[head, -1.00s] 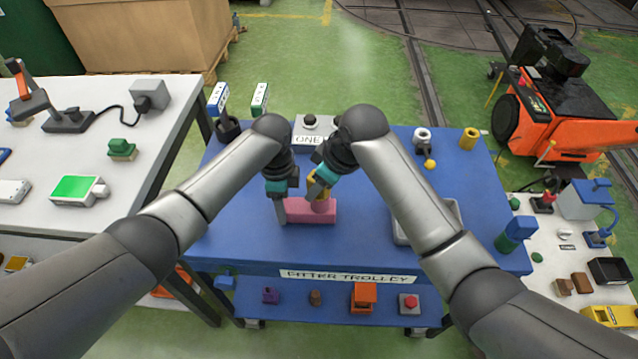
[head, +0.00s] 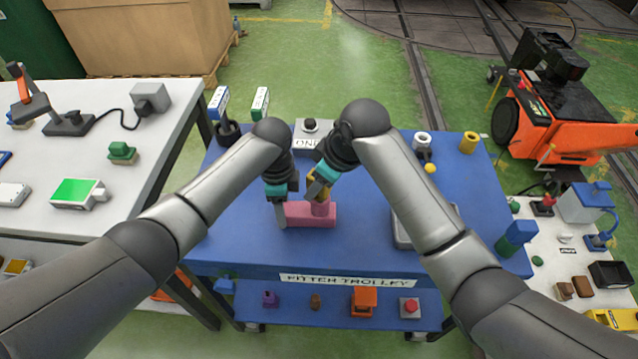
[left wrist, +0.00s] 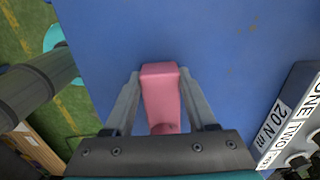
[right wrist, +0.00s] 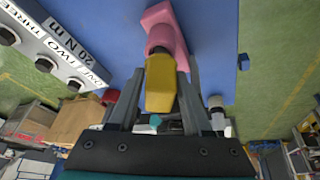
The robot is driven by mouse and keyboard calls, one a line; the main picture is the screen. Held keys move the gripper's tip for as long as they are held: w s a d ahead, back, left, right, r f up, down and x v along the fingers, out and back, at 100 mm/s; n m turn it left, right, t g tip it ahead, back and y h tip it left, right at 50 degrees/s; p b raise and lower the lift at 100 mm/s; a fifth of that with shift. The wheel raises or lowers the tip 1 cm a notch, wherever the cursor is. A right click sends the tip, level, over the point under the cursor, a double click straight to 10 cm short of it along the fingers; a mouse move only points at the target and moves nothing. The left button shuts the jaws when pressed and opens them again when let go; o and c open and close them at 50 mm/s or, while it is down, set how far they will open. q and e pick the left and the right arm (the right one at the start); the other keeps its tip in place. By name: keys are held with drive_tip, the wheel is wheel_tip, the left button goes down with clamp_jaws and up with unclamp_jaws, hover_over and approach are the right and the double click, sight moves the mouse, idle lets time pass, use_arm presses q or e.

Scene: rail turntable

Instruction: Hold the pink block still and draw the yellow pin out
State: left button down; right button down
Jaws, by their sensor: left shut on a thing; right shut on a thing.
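The pink block (head: 311,216) lies on the blue trolley top, with a round pink collar standing up at its right part. My left gripper (head: 281,217) is shut on the block's left part; in the left wrist view its fingers lie along both sides of the block (left wrist: 161,95). The yellow pin (right wrist: 160,82) sticks out of the pink collar, its lower end hidden inside. My right gripper (head: 316,192) is shut on the pin, with a finger on each side of it in the right wrist view.
A grey tray (head: 402,232) stands to the right of the block, partly behind my right arm. A white box with black knobs (head: 309,134) stands behind. The trolley's front middle is clear.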

drive_tip(key=shift+s+a+r, duration=0.1)
drive_tip(key=shift+s+r, duration=0.05)
drive_tip(key=shift+r, duration=2.6)
drive_tip(key=shift+s+r, duration=0.1)
drive_tip(key=shift+r, duration=2.4)
use_arm(q)
drive_tip(key=shift+c, duration=0.6)
unclamp_jaws()
drive_tip(key=shift+r, duration=0.1)
